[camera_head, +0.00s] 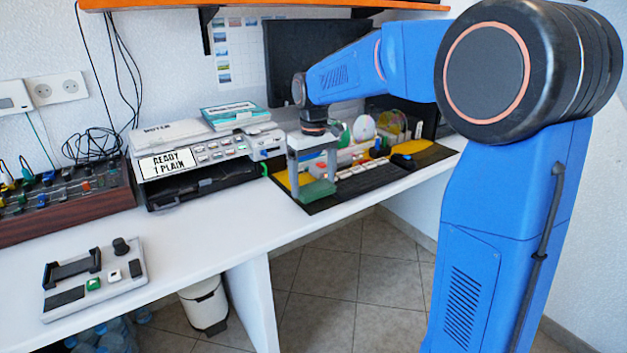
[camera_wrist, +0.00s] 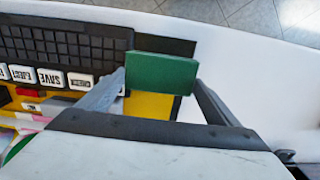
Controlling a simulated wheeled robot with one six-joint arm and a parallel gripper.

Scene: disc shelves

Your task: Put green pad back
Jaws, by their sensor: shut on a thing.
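My gripper (camera_head: 313,172) is shut on the green pad (camera_head: 317,191), a small flat-faced dark green block. In the wrist view the pad (camera_wrist: 162,73) sits between the two grey fingers of my gripper (camera_wrist: 160,82). It appears over a yellow and dark mat (camera_wrist: 150,105), beside the end of a black keyboard (camera_wrist: 60,48). In the head view the pad is at the left end of this desk area. I cannot tell whether its underside touches the mat.
Discs (camera_head: 362,127) and a monitor (camera_head: 312,58) stand behind the keyboard. A printer-like device (camera_head: 195,160) stands left of my gripper. A control box (camera_head: 94,278) lies on the white desk (camera_head: 215,238) at front left. The desk between is bare.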

